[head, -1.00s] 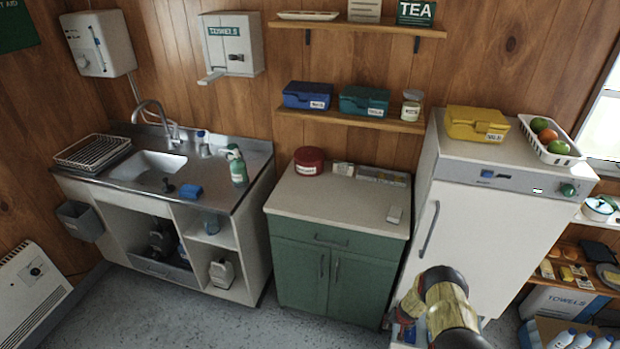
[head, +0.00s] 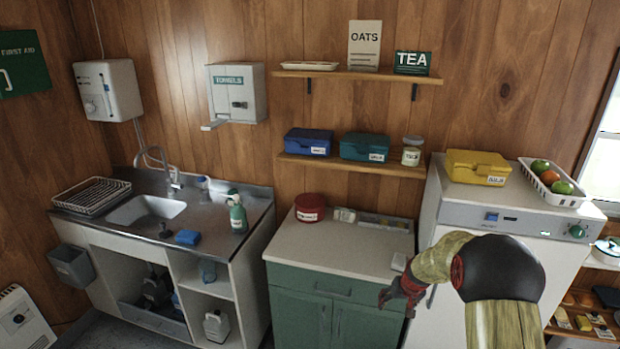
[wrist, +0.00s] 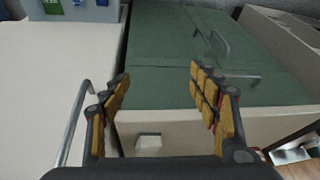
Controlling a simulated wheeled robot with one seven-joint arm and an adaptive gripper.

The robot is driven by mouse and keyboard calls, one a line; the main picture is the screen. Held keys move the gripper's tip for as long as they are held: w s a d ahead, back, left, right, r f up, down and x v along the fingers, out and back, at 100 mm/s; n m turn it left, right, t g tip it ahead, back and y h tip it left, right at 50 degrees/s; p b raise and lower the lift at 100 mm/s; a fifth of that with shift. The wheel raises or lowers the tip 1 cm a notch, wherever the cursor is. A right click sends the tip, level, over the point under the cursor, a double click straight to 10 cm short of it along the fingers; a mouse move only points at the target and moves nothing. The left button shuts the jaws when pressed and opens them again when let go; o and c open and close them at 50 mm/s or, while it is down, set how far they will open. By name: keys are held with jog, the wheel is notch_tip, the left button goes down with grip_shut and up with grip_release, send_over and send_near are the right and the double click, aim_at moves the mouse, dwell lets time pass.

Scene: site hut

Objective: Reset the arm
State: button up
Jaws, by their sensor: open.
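My arm reaches in from the lower right of the head view, in front of the white fridge (head: 453,320). My gripper (head: 384,298) is at its end, over the right front of the green cabinet (head: 300,306). In the wrist view my gripper (wrist: 160,100) has its two yellow-padded fingers spread apart with nothing between them. The green cabinet doors (wrist: 165,75) and the pale worktop edge show beyond and below the fingers. A small white block (wrist: 148,143) on the worktop shows between the fingers, apart from them.
The fridge handle (wrist: 72,125) is close to the left finger. A red tin (head: 310,207) stands on the worktop (head: 335,250). A yellow box (head: 477,166) and a fruit basket (head: 552,186) sit on the fridge. The sink unit (head: 110,225) is at left.

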jog(key=s+a+r+b, duration=0.1)
jog(key=s+a+r, duration=0.2)
jog(key=s+r, duration=0.4)
jog(key=s+a+r+n+b, duration=0.1)
jog(key=s+a+r, duration=0.1)
jog(key=s+r, duration=0.5)
jog(key=s+a+r+b, duration=0.1)
jog(key=s+a+r, duration=0.3)
jog(key=r, duration=0.5)
jog(key=s+r+t+b, duration=0.1)
jog(key=s+b, duration=0.1)
jog(key=s, duration=2.3)
jog(key=shift+s+a+r+n+b, duration=0.2)
jog(key=shift+a+n+b, duration=0.1)
jog(key=shift+a+b, duration=0.1)
jog(key=shift+c, duration=0.3)
